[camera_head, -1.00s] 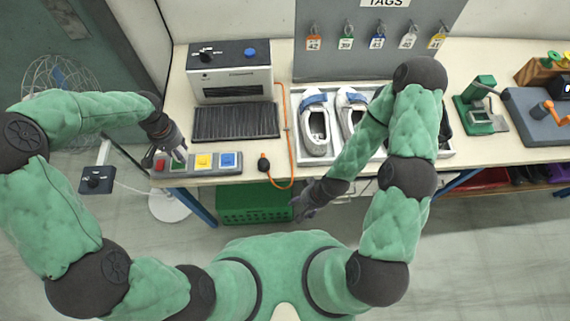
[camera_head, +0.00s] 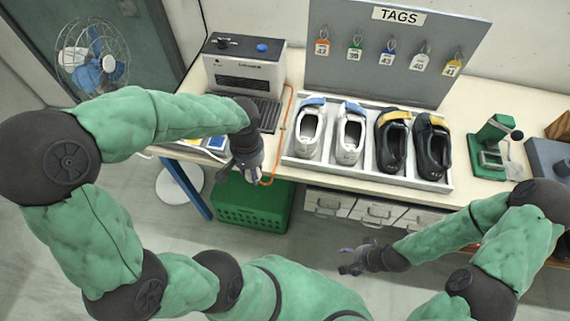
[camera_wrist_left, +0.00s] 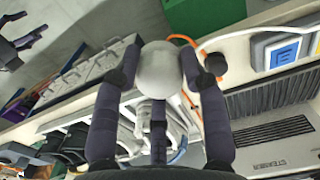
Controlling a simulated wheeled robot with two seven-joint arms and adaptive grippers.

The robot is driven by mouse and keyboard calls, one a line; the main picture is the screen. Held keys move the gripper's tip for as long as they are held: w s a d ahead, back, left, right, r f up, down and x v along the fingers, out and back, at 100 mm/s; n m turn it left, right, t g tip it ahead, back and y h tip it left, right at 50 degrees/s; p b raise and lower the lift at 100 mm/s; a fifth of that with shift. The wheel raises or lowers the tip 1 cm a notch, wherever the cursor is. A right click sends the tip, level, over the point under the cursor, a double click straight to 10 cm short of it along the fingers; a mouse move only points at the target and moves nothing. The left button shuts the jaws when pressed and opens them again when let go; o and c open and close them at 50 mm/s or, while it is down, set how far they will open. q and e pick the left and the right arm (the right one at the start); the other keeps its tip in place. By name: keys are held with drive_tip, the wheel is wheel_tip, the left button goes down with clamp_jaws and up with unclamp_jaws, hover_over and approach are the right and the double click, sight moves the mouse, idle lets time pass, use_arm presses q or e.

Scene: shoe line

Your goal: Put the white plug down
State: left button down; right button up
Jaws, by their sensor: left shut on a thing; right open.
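The white plug (camera_wrist_left: 160,68) shows in the left wrist view as a smooth, rounded white body between the fingertips. My left gripper (camera_wrist_left: 160,78) is shut on it. In the head view, my left gripper (camera_head: 252,169) is at the bench's front edge, left of the shoe tray and over the green crate's side. The plug is too small to make out clearly there. A white cable (camera_wrist_left: 240,33) runs behind the fingers in the left wrist view; I cannot tell whether it joins the plug. My right gripper (camera_head: 352,269) is open and empty, in front of the drawers.
The shoe tray (camera_head: 372,178) holds two white and two black shoes. A green crate (camera_head: 262,207) and drawers (camera_head: 375,211) are under the bench. A green press (camera_head: 492,140) stands at right.

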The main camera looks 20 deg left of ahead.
use_arm(q)
drive_tip(key=w+f+b, duration=0.2)
drive_tip(key=w+f, duration=0.2)
drive_tip(key=w, duration=0.4)
drive_tip(key=b, duration=0.1)
hover_over(272, 161)
wheel_tip(272, 161, down, 6)
drive_tip(key=shift+s+a+r, duration=0.1)
drive_tip(key=shift+r, duration=0.1)
drive_tip(key=shift+f+b, duration=0.7)
drive_tip(key=shift+f, duration=0.95)
drive_tip(key=shift+f, duration=0.2)
drive_tip(key=c, duration=0.7)
unclamp_jaws()
drive_tip(key=shift+r, duration=0.2)
